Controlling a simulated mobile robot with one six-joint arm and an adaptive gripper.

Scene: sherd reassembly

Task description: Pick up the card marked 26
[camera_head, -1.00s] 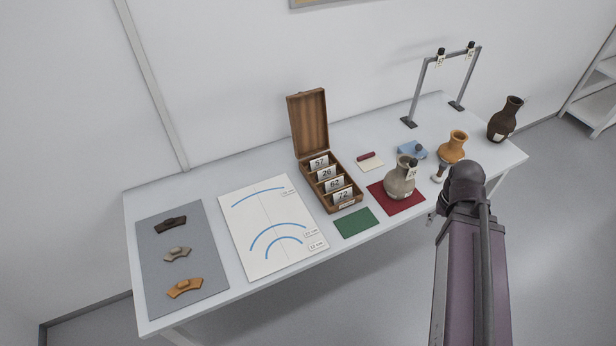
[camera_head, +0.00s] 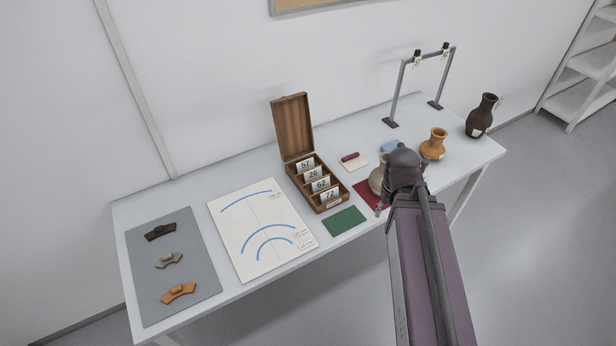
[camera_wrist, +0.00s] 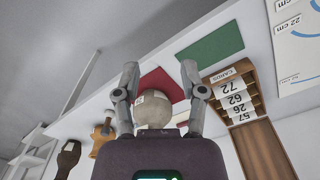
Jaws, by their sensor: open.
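The card marked 26 (camera_head: 313,174) stands upright in the wooden card box (camera_head: 333,207), between the cards marked 57 (camera_head: 306,164) and 62 (camera_head: 321,185). The card marked 72 (camera_head: 329,195) is in front. In the wrist view the 26 card (camera_wrist: 235,99) shows at the right, in the box's row of cards. My gripper (camera_wrist: 158,88) is open, its fingers spread, with no card between them. It is to the right of the box. In the head view my arm mostly hides it. A grey vase (camera_head: 376,180) is partly hidden behind my arm, and shows beyond the fingers in the wrist view (camera_wrist: 153,109).
The box lid (camera_head: 292,126) stands open at the back. A green mat (camera_head: 344,221) lies in front of the box; a red mat (camera_head: 366,195) is under the grey vase. An orange vase (camera_head: 434,145), dark vase (camera_head: 481,116) and metal frame (camera_head: 398,90) stand at the right and back.

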